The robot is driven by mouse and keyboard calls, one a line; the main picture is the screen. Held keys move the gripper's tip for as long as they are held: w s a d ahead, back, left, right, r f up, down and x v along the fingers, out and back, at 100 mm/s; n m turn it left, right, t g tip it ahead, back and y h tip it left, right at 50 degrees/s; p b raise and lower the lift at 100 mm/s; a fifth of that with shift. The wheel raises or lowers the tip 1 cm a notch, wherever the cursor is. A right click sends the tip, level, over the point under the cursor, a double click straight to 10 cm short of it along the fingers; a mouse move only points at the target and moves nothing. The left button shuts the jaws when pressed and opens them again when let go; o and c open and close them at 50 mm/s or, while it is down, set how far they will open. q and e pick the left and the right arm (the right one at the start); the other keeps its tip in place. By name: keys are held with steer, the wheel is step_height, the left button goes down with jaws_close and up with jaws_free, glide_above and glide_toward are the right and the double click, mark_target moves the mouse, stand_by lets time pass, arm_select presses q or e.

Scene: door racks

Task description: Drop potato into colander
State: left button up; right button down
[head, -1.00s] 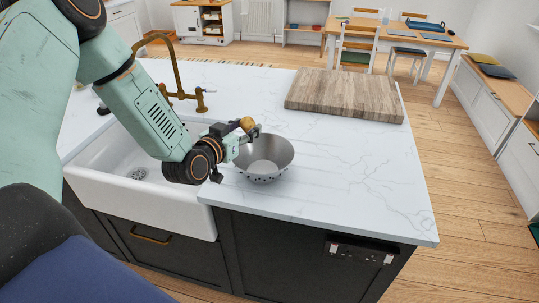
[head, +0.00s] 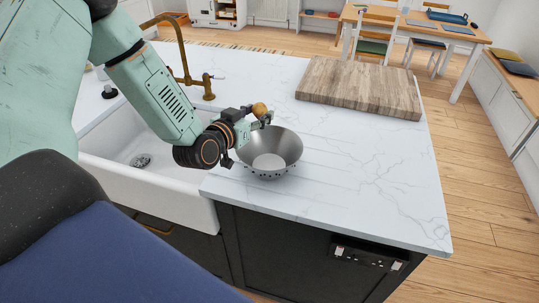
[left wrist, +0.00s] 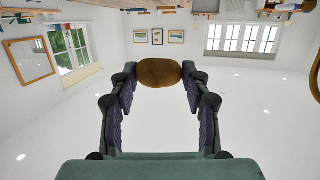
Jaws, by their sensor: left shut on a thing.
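The brown potato (head: 259,110) is held at the tips of my left gripper (head: 262,117). In the left wrist view the potato (left wrist: 159,72) sits between the two fingertips, and the fingers touch it on both sides. The metal colander (head: 270,155) stands upright on the white countertop, and its visible inside looks empty. My left gripper and the potato are above the colander's back left rim in the head view. How high they are above the rim is hard to tell. My right gripper is not in view.
A white sink (head: 150,175) with a brass faucet (head: 185,75) is left of the colander. A thick wooden board (head: 360,88) lies behind it on the countertop (head: 370,165). The counter right of the colander is clear. A dining table with chairs stands farther back.

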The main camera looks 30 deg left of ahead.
arm_select(q)
step_height(320, 180, down, 5)
steer(key=b, duration=0.4)
steer(key=shift+d+r, duration=0.1)
steer(key=shift+d, duration=0.05)
steer(key=o, duration=0.6)
steer(key=shift+w+d, duration=0.1)
steer(key=shift+d, duration=0.05)
steer(key=o, duration=0.3)
steer(key=shift+w+d, duration=0.15)
steer(key=shift+w, duration=0.15)
steer(key=shift+o, duration=1)
steer(key=shift+s+a, duration=0.3)
